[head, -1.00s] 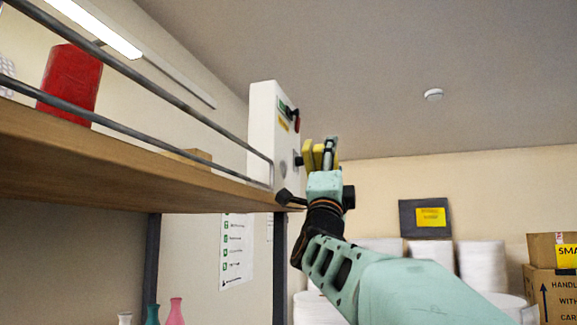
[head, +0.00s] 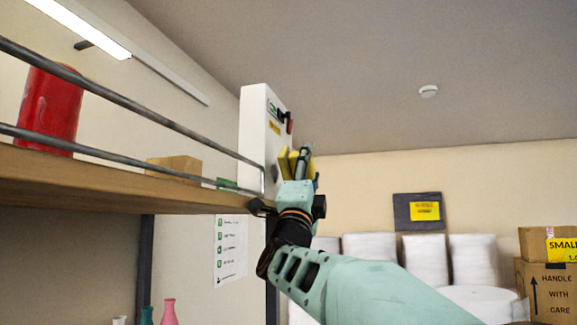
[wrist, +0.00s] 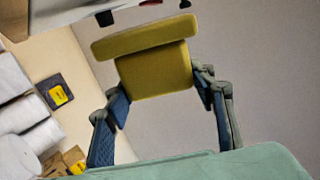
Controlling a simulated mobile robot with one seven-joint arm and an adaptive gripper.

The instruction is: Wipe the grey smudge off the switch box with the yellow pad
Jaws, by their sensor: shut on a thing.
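The switch box (head: 254,135) is a tall white box at the end of the shelf, with a red switch and a yellow label on its right-hand face. A small grey patch (head: 276,172) shows low on that face, just left of the pad; it looks like the smudge. My gripper (head: 304,160) is shut on the yellow pad (head: 288,163), in front of the lower part of that face. I cannot tell whether pad and box touch. In the wrist view the pad (wrist: 153,72) sits between both fingers, its wide plate facing away, and the white box (wrist: 62,8) fills the top left corner.
A wooden shelf (head: 100,185) with metal rails (head: 130,145) runs along the left, close to my wrist. On it stand a red container (head: 48,110) and a small carton (head: 173,168). White rolls (head: 423,260) and cartons (head: 546,285) stand at the back right.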

